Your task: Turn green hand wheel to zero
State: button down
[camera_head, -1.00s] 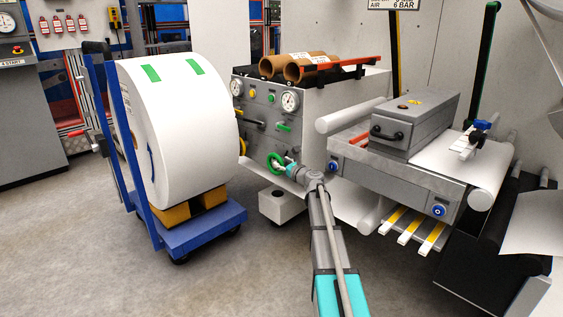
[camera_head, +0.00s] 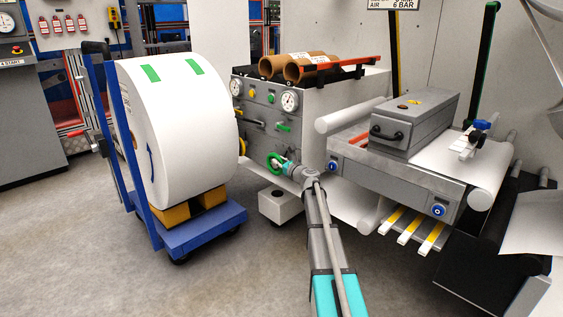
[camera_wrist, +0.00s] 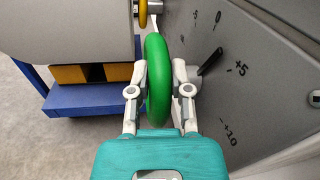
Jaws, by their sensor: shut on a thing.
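The green hand wheel (camera_head: 273,163) is on the front panel of the grey-white machine. In the wrist view the green wheel (camera_wrist: 157,85) is seen edge-on, upright between my gripper's fingers. My gripper (camera_wrist: 159,72) is shut on its rim, one finger on each side. In the head view my gripper (camera_head: 287,167) is at the wheel's right side. Beside the wheel, a black pointer (camera_wrist: 211,61) sits on a panel scale with marks 0, +5 and +10. The wheel's hub is largely hidden in the wrist view.
A blue trolley (camera_head: 203,235) with a large white roll (camera_head: 180,130) stands left of the panel. A yellow wheel (camera_wrist: 143,12) is just beyond the green one. A grey box unit (camera_head: 412,125) stands to the right. Open floor lies in front.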

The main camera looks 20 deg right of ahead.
jog(key=shift+w+r+p, duration=0.1)
jog(key=shift+r+p, duration=0.15)
jog(key=shift+p, duration=0.25)
jog(key=shift+w+r+g+p, duration=0.1)
jog(key=shift+r+g+p, duration=0.05)
jog(key=shift+g+p, duration=0.45)
jog(key=g+p, duration=0.1)
jog(key=p, duration=0.2)
jog(key=w+g+h+p, duration=0.1)
jog(key=p, duration=0.2)
jog(key=shift+a+r+n+g, duration=0.2)
jog(key=shift+r+n+g, duration=0.1)
jog(key=shift+g, duration=0.1)
jog(key=shift+w+f+g+p, duration=0.1)
jog(key=shift+g+p, duration=0.2)
jog(key=c, duration=0.5)
grip_release()
jog(key=shift+c, duration=0.2)
jog(key=shift+s+f, duration=0.1)
jog(key=shift+s, duration=0.1)
